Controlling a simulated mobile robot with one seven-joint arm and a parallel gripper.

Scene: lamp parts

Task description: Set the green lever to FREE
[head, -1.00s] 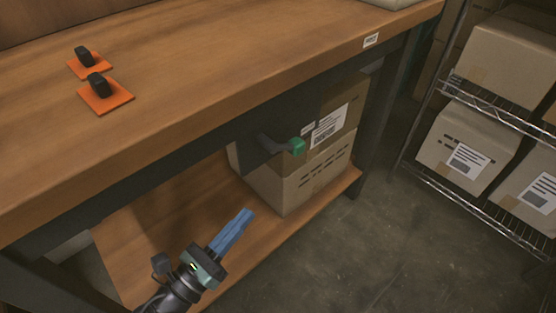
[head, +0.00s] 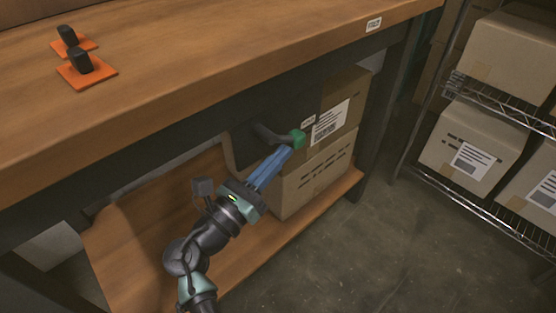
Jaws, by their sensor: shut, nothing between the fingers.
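The green lever (head: 297,139) is a dark handle with a green end, sticking out from under the front edge of the workbench. A small white label (head: 308,121) sits just above it; its text is too small to read. My gripper (head: 284,154) has blue fingers, closed together with nothing between them. Its fingertips are just below and left of the green end, very close to it; I cannot tell whether they touch.
The wooden workbench (head: 200,75) runs across above, with two orange plates with black knobs (head: 87,70) on top. Cardboard boxes (head: 310,185) stand on the lower shelf (head: 140,235) behind the lever. A wire rack (head: 480,219) with boxes is at right. Floor between is clear.

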